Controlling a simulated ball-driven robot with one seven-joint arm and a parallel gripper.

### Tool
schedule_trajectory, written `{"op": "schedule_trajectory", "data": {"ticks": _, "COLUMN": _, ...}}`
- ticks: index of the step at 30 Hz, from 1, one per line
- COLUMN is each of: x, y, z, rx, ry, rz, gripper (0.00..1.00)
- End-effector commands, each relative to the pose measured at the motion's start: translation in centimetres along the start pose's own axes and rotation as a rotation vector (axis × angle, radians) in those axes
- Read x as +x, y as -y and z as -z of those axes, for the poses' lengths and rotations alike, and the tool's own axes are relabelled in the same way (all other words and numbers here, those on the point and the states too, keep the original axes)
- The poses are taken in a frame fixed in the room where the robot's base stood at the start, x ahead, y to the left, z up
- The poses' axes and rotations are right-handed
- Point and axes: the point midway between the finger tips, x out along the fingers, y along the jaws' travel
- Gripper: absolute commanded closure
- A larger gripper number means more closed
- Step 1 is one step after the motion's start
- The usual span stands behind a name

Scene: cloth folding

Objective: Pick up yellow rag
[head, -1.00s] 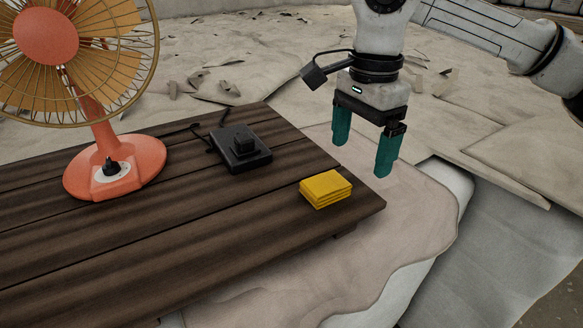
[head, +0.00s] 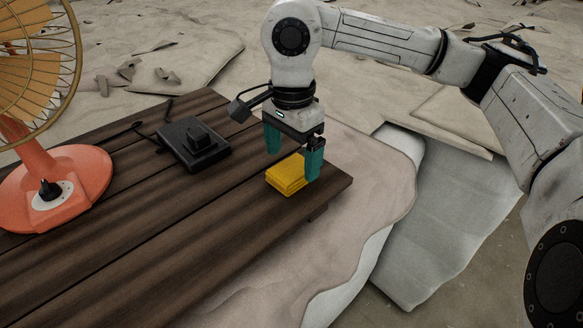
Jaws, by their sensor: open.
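The yellow rag (head: 287,176) is a folded, layered block lying flat near the right corner of the dark wooden table (head: 190,235). My gripper (head: 292,165), with two teal fingers, points down at the rag. Its fingers are apart, one at the rag's far left side and one at its right side, partly covering the rag's right edge. The fingertips look close to the rag's height; whether they touch it or the table cannot be told.
A black device (head: 195,143) with a cable sits on the table left of the rag. An orange fan (head: 60,180) stands at the table's left. The table's right edge is close to the rag. Pale cloth and slabs (head: 385,200) lie beyond it.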

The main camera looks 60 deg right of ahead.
Motion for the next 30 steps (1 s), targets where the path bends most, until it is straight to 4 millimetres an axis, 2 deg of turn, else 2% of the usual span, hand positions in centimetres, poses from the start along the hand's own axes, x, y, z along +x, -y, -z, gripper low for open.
{"op": "schedule_trajectory", "data": {"ticks": 7, "x": 2.8, "y": 0.0, "z": 0.0, "rx": 0.0, "ry": 0.002, "rz": -0.001, "gripper": 0.06}}
{"op": "schedule_trajectory", "data": {"ticks": 15, "x": 3.2, "y": 0.1, "z": 0.0, "rx": -0.001, "ry": 0.0, "rz": 0.0, "gripper": 0.06}}
{"op": "schedule_trajectory", "data": {"ticks": 30, "x": 3.1, "y": 0.1, "z": 0.0, "rx": -0.001, "ry": 0.0, "rz": 0.0, "gripper": 0.53}}
